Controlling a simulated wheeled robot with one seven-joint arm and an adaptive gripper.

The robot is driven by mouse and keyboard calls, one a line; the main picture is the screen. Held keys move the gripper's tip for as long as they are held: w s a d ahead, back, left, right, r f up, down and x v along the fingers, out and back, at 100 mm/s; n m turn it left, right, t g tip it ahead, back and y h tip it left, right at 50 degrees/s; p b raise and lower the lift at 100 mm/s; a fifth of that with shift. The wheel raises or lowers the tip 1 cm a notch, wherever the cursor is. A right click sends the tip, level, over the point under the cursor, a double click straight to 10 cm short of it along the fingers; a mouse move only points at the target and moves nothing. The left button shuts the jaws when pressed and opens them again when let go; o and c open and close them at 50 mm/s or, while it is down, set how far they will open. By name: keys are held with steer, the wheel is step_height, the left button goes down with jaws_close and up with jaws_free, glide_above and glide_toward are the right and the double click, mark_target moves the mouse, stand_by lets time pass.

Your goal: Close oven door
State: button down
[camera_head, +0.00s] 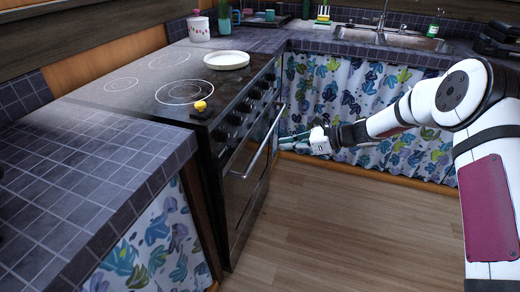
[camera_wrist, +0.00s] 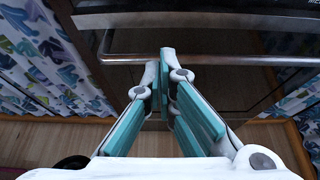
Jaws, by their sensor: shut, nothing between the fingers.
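The oven (camera_head: 245,120) is a black range with knobs along its front. Its dark oven door (camera_head: 243,190) has a metal bar handle (camera_head: 262,150), which also crosses the top of the wrist view (camera_wrist: 240,61). The door stands near upright; I cannot tell whether a small gap is left at its top. My gripper (camera_head: 284,142) is at the far end of the door, by the handle. In the wrist view, its teal fingers (camera_wrist: 166,58) are shut and empty, with their tips overlapping the handle bar. Whether they touch it is unclear.
A white plate (camera_head: 227,60) and a small yellow-topped object (camera_head: 200,108) are on the stovetop. Tiled counters (camera_head: 80,170) flank the oven, with leaf-patterned curtains (camera_head: 340,90) below. The wooden floor (camera_head: 340,225) in front is clear.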

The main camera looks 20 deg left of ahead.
steer(key=w+d+f+y+b, duration=0.1)
steer(key=w+f+y+b, duration=0.1)
steer(key=w, duration=0.1)
steer(key=b, duration=0.2)
glide_toward(245, 141)
steer(key=x, duration=0.5)
steer(key=shift+w+f, duration=0.2)
steer(key=shift+f, duration=0.2)
steer(key=shift+a, duration=0.65)
steer(key=shift+a, duration=0.1)
